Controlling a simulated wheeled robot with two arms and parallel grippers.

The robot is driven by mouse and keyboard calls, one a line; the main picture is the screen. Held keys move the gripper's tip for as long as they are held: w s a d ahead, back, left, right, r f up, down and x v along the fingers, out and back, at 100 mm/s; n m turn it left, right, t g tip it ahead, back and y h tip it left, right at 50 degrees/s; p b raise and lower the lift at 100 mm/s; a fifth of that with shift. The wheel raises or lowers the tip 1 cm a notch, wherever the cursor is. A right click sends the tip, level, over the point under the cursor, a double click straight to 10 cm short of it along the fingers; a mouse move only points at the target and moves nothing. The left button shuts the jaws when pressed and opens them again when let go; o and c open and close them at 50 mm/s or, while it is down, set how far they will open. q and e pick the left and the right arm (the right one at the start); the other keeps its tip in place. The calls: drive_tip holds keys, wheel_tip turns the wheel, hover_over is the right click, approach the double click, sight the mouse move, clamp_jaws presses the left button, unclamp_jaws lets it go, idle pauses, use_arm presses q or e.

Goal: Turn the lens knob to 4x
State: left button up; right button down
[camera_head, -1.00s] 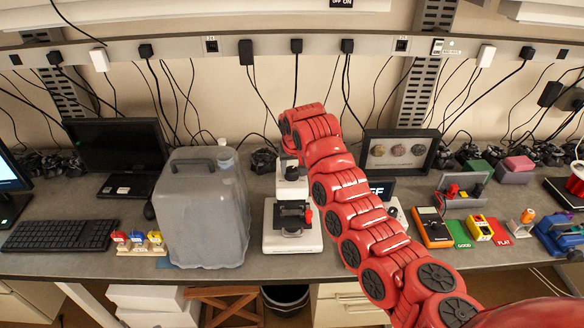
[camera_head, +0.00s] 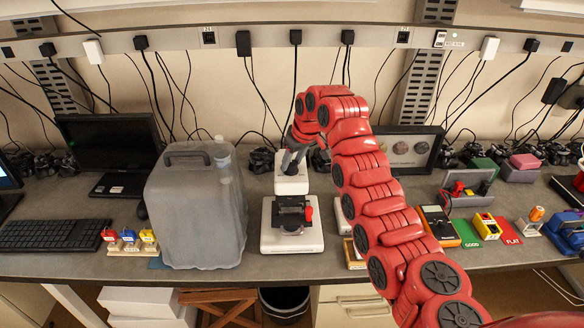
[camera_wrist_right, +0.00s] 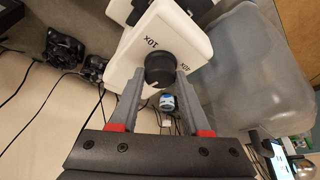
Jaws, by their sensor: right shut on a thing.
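The white microscope (camera_head: 291,240) stands on the bench in the head view, with a black stage and a red part on its right side. Its white head (camera_head: 291,184) is just below my right gripper (camera_head: 293,160), whose grey fingers reach down to it. In the right wrist view the black lens knob (camera_wrist_right: 160,69) sits on the white housing (camera_wrist_right: 180,35), which carries a "10X" mark and a second, less legible mark. The fingers of my right gripper (camera_wrist_right: 160,80) are shut on the knob, one on each side. The knob is hidden in the head view. My left gripper is out of view.
A translucent cover (camera_head: 196,210) with a handle stands close left of the microscope. A keyboard (camera_head: 52,235) and small coloured padlock-like items (camera_head: 128,240) are farther left. An orange meter (camera_head: 438,226) and coloured cards lie to the right. My right arm spans the bench right of the microscope.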

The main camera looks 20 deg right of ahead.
drive_tip(key=shift+w+r+n+y+b, duration=0.1)
drive_tip(key=shift+n+y+b, duration=0.25)
drive_tip(key=shift+n, duration=0.45)
drive_tip(key=shift+c, duration=1.9)
unclamp_jaws()
drive_tip(key=shift+r, duration=0.1)
drive_tip(key=p+v, duration=0.1)
drive_tip(key=v, duration=1.6)
drive_tip(key=shift+w+r, duration=0.2)
